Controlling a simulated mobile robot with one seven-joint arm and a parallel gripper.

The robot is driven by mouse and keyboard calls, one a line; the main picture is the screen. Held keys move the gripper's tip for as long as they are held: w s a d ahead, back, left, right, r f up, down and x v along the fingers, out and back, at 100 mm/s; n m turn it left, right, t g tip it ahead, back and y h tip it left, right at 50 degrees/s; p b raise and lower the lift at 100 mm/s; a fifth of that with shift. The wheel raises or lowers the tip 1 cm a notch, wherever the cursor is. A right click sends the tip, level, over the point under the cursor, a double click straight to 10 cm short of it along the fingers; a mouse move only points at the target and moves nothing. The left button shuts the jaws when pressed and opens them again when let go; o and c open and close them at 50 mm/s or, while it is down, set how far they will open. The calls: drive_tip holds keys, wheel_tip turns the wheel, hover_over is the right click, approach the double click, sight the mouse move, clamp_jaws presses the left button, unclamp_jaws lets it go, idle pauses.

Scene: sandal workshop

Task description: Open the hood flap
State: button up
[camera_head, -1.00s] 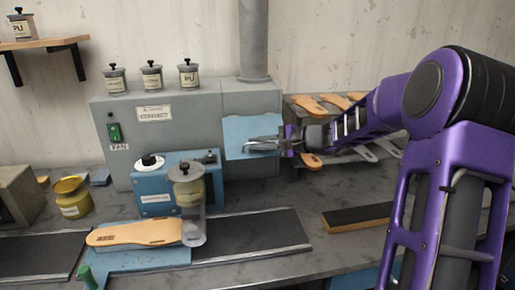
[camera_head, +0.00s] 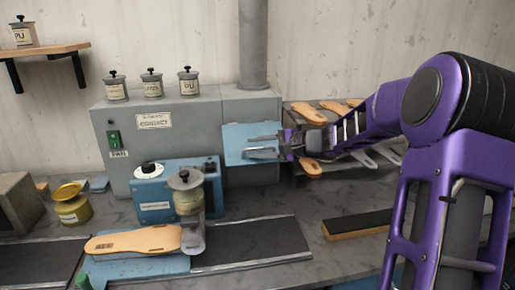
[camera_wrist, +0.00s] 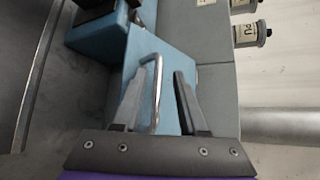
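The hood flap (camera_head: 236,134) is a light blue panel on the right front of the grey hood. It looks shut against the hood's face. In the wrist view the flap (camera_wrist: 167,66) fills the middle and carries a bent metal bar handle (camera_wrist: 156,95). My gripper (camera_head: 262,148) is in front of the flap. In the wrist view my gripper (camera_wrist: 165,80) is open, with the handle between its two fingers, nearer the left finger. I cannot tell whether a finger touches the handle.
The grey hood (camera_head: 190,135) has a pipe (camera_head: 253,50) and several jars on top. A blue machine (camera_head: 150,195) stands before it. A rack with sandal soles (camera_head: 308,113) is to the right of the flap. A dark block (camera_head: 358,223) lies on the bench.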

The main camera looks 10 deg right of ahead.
drive_tip(key=v, duration=1.7)
drive_tip(key=shift+d, duration=0.2)
